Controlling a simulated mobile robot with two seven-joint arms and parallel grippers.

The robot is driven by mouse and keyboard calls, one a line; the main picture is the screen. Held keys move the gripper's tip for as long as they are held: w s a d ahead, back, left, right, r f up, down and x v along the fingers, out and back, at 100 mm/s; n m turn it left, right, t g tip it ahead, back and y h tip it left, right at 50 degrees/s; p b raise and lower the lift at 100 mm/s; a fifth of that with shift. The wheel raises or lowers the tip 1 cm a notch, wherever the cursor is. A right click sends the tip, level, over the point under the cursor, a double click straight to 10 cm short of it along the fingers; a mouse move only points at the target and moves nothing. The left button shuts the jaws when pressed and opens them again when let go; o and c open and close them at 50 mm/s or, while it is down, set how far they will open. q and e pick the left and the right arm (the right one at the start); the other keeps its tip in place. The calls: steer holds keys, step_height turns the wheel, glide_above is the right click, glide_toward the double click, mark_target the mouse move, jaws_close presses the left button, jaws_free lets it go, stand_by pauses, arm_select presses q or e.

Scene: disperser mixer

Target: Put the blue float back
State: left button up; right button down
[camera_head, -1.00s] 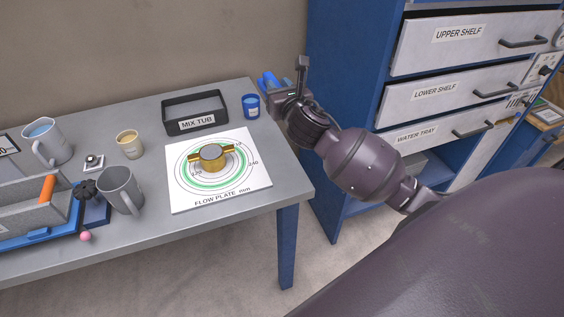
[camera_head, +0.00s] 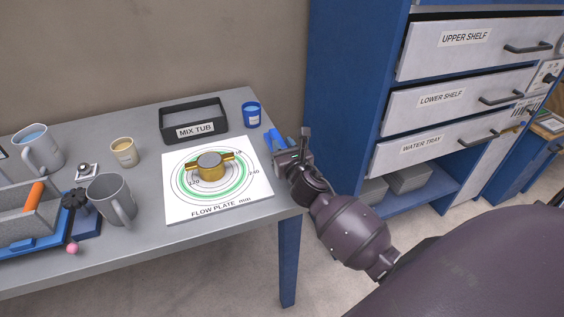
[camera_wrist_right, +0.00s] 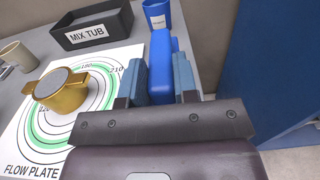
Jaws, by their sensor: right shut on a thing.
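My right gripper (camera_head: 278,144) is at the right edge of the table, to the right of the flow plate. It is shut on a blue float (camera_wrist_right: 160,55), which shows between the two blue finger pads in the right wrist view. In the head view only a bit of blue shows at the fingers, so float and pads are hard to tell apart there. A small blue cup (camera_head: 251,114) with a label stands beyond the gripper, near the back right table corner. My left gripper is out of view.
The flow plate sheet (camera_head: 182,203) carries a brass mould (camera_head: 210,166). The black mix tub (camera_head: 194,121) stands behind it. Mugs (camera_head: 111,199), a beaker (camera_head: 124,152) and a grey tray (camera_head: 22,217) are at the left. A blue drawer cabinet (camera_head: 345,90) is at the right.

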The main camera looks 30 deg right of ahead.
step_height(320, 180, down, 4)
steer(key=shift+f+b, duration=0.1)
steer(key=shift+b, duration=0.7)
steer(key=shift+f, duration=0.2)
steer(key=shift+r, duration=0.1)
steer(key=shift+f, duration=0.2)
steer(key=c, duration=0.9)
jaws_free()
